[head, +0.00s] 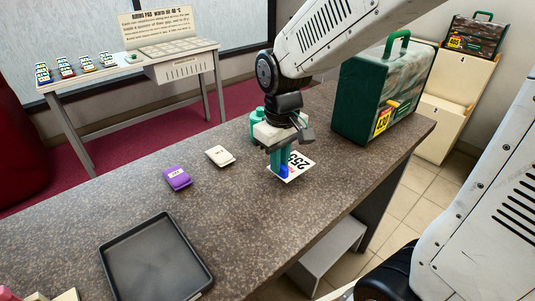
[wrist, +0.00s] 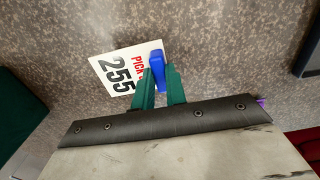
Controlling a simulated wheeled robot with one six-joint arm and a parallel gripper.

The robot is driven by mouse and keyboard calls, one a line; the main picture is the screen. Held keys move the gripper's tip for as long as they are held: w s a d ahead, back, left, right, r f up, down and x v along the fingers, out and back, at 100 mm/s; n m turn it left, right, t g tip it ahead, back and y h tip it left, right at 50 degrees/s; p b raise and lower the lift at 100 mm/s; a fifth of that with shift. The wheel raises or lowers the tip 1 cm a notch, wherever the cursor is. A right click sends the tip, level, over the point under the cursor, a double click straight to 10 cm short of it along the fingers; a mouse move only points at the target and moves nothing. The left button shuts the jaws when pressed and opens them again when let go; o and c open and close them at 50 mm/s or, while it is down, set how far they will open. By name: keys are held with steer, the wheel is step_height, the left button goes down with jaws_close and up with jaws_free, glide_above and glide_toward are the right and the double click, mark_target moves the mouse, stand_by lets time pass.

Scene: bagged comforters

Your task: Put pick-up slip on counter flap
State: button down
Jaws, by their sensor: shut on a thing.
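The pick-up slip (head: 300,163) is a white card with a black 255 and red lettering, with a blue tab (head: 284,171) at its edge. My gripper (head: 281,165) points down with its green fingers closed on the blue tab. In the wrist view the slip (wrist: 108,72) lies left of the fingers, and the tab (wrist: 157,62) sticks out between the fingertips (wrist: 160,82). The slip is flat at or just above the speckled brown counter (head: 225,205); I cannot tell if it touches. No seam marks a separate flap that I can make out.
A green bagged comforter case (head: 375,95) stands behind right on the counter. A purple packet (head: 177,178), a white packet (head: 220,156) and a black tray (head: 155,262) lie to the left. A teal item (head: 257,122) is partly hidden behind my gripper. Counter between slip and tray is clear.

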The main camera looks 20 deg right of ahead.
steer(key=w, duration=0.2)
steer(key=w+d, duration=0.1)
steer(key=w, duration=0.4)
steer(key=shift+w+d+f, duration=0.3)
steer(key=shift+d+f, duration=0.05)
steer(key=shift+f, duration=1.75)
steer(key=shift+f, duration=0.15)
steer(key=c, duration=1.4)
jaws_free()
steer(key=shift+c, duration=0.2)
